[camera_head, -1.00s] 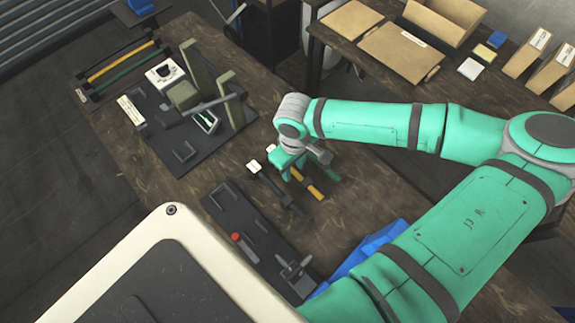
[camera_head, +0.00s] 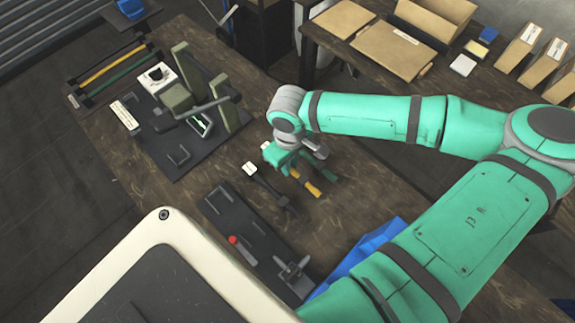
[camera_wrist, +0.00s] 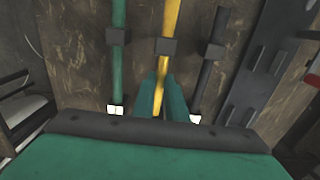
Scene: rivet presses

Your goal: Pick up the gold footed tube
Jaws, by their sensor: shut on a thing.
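The gold footed tube (camera_head: 306,183) lies lengthwise under my gripper (camera_head: 285,160) on the dark wooden table. In the wrist view the gold tube (camera_wrist: 171,25) runs down between the green fingers of my gripper (camera_wrist: 162,95), which are shut on it. Its dark foot block shows just beyond the fingertips. The fingers hide its near part. I cannot tell whether it is clear of the table.
A green tube (camera_wrist: 118,65) and a black tube (camera_wrist: 208,85) lie on either side, close to my fingers. A dark fixture plate (camera_head: 245,232) with a red knob is nearby. A press fixture (camera_head: 185,110) stands farther left. A blue bin (camera_head: 365,258) sits near my arm.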

